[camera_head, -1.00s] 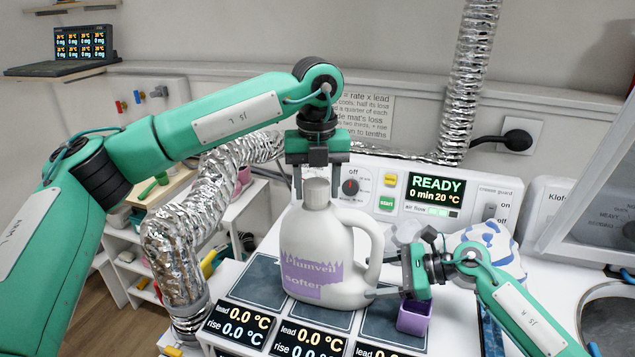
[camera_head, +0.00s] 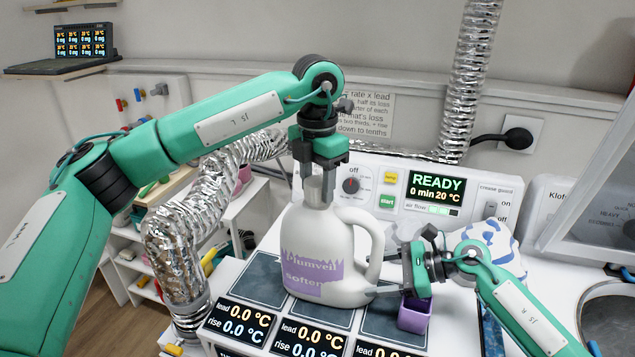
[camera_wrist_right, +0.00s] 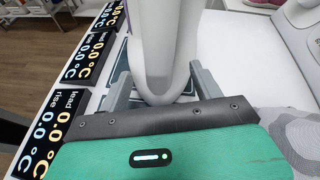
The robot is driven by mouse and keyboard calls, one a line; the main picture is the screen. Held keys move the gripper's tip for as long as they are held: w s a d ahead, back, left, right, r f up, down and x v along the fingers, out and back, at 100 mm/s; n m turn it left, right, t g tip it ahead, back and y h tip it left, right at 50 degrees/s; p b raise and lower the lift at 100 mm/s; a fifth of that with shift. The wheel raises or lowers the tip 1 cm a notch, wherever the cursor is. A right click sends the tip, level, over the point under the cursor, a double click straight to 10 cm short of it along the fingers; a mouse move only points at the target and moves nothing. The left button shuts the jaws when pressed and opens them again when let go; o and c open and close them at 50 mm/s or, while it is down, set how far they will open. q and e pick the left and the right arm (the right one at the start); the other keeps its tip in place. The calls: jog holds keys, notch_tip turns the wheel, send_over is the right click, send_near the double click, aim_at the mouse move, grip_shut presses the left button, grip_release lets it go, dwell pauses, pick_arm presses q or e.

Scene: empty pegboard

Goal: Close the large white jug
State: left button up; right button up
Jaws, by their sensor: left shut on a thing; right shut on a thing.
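The large white jug (camera_head: 325,255) with a purple label stands upright on the dark plates of the panel. Its grey cap (camera_head: 316,192) sits on the neck; the thread is hidden, so I cannot tell how tight it is. My left gripper (camera_head: 317,184) comes from above and is shut on the cap. My right gripper (camera_head: 378,291) is shut on the jug's lower right side, below the handle. In the right wrist view, its grey fingers (camera_wrist_right: 161,88) sit on both sides of the white jug (camera_wrist_right: 160,45).
A small purple cup (camera_head: 414,316) stands under my right gripper. Temperature displays (camera_head: 240,322) line the panel's front. A control box reading READY (camera_head: 437,188) is behind the jug, with a blue-and-white cloth (camera_head: 492,243) to the right. A foil duct (camera_head: 180,240) is at left.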

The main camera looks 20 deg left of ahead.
pick_arm(q)
jog(key=m, duration=0.5)
jog(key=shift+d, duration=0.1)
pick_arm(e)
jog(key=shift+s+a+f, duration=0.15)
jog(key=shift+s+f, duration=0.1)
jog(key=shift+f, duration=0.05)
pick_arm(q)
jog(key=m, duration=1.2)
jog(key=shift+m, duration=0.3)
jog(key=o, duration=1.1)
jog(key=shift+f, duration=0.1)
jog(key=shift+r, duration=2.3)
